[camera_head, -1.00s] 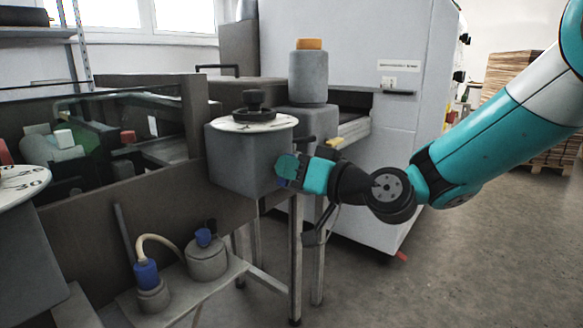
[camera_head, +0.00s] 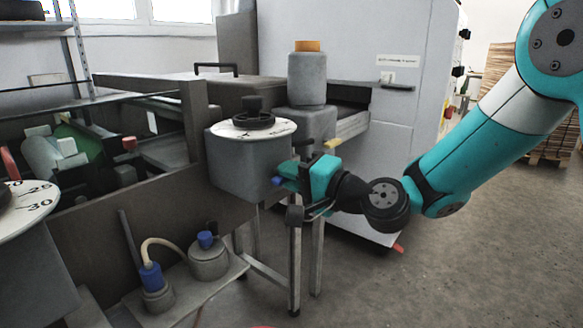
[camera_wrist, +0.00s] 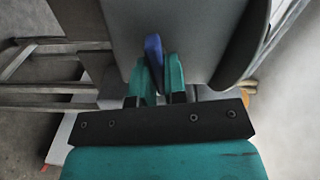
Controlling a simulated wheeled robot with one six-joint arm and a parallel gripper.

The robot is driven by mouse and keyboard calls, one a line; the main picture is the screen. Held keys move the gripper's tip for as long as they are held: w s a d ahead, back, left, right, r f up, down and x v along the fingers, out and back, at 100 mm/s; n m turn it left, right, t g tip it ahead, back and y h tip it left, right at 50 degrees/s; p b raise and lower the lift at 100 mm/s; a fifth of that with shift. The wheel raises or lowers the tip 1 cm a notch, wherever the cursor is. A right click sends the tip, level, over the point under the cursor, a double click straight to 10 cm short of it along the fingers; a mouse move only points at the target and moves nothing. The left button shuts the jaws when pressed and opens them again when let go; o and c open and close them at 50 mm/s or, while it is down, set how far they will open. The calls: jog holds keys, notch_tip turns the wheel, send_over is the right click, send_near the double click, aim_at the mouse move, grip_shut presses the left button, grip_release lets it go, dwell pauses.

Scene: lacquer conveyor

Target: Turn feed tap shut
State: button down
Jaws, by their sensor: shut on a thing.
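A blue tap lever (camera_wrist: 153,55) stands between my two teal fingers in the wrist view, and my gripper (camera_wrist: 158,78) is shut on it. The lever sits against the grey housing (camera_wrist: 200,30), close below its side. In the head view my gripper (camera_head: 287,178) is at the right side of the grey box (camera_head: 236,168) with the white dial on top. The blue tip of the lever (camera_head: 277,181) shows just past the fingers. The rest of the tap is hidden by the gripper and the box.
A black knob (camera_head: 252,115) stands on the dial. A grey cylinder with an orange top (camera_head: 307,75) is behind it. A low shelf holds a blue-capped pot (camera_head: 208,262) and a pot with a hose (camera_head: 157,290). Open floor (camera_head: 430,270) lies at right.

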jog(key=shift+f+m+p, duration=0.1)
jog(key=shift+m+p, duration=0.4)
jog(key=shift+m, duration=0.6)
jog(key=c, duration=1.2)
grip_release()
jog(key=shift+o, duration=0.2)
jog(key=shift+d, duration=0.1)
jog(key=b+v, duration=0.9)
jog(key=v, duration=0.8)
jog(key=shift+s+b, duration=0.2)
jog(key=shift+b, duration=0.15)
jog(key=shift+d, duration=0.1)
